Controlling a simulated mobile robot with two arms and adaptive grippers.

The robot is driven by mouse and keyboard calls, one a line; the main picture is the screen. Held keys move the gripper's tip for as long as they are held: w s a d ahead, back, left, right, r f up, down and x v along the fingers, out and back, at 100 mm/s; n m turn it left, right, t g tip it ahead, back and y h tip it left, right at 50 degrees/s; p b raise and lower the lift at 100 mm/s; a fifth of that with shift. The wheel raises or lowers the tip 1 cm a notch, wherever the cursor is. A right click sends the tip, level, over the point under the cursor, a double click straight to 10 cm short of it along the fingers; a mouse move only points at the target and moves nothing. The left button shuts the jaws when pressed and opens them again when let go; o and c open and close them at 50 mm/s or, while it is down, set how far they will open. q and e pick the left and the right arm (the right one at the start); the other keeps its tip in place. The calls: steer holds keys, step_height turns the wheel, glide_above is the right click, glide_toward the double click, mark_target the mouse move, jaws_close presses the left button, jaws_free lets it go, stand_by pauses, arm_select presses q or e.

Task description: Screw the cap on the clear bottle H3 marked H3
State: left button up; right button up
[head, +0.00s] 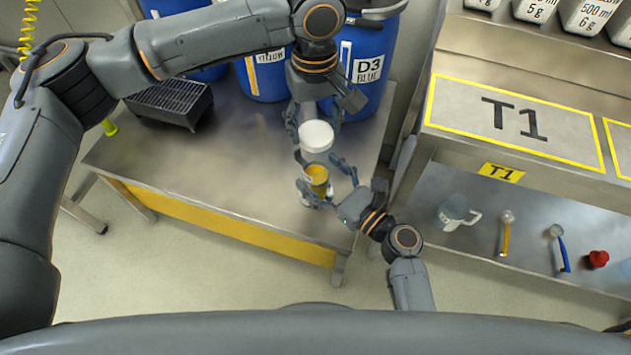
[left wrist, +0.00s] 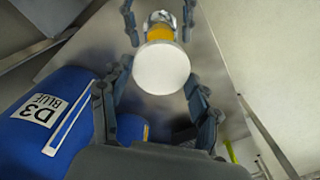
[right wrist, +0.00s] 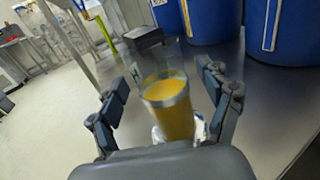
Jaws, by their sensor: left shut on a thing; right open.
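The clear bottle (head: 317,182) stands on the metal table near its right end, with yellow-orange liquid inside. It also shows in the right wrist view (right wrist: 168,98); no H3 mark is readable. A round white cap (head: 316,136) is in my left gripper (head: 316,130), which is shut on it from above. In the left wrist view the cap (left wrist: 161,68) covers part of the bottle (left wrist: 160,28). In the head view the cap appears just above the bottle; the exact gap is unclear. My right gripper (head: 323,172) is open, its fingers on either side of the bottle.
Blue drums, one marked D3 BLUE (head: 366,68), stand behind the table (head: 225,165). A black grated box (head: 170,102) is on the table's left. A shelf marked T1 (head: 515,120) stands right, with a jug (head: 457,214) and tools below. The table's middle is clear.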

steer(key=shift+x, duration=0.8)
jaws_close()
arm_select(q)
steer(key=shift+f, duration=2.5)
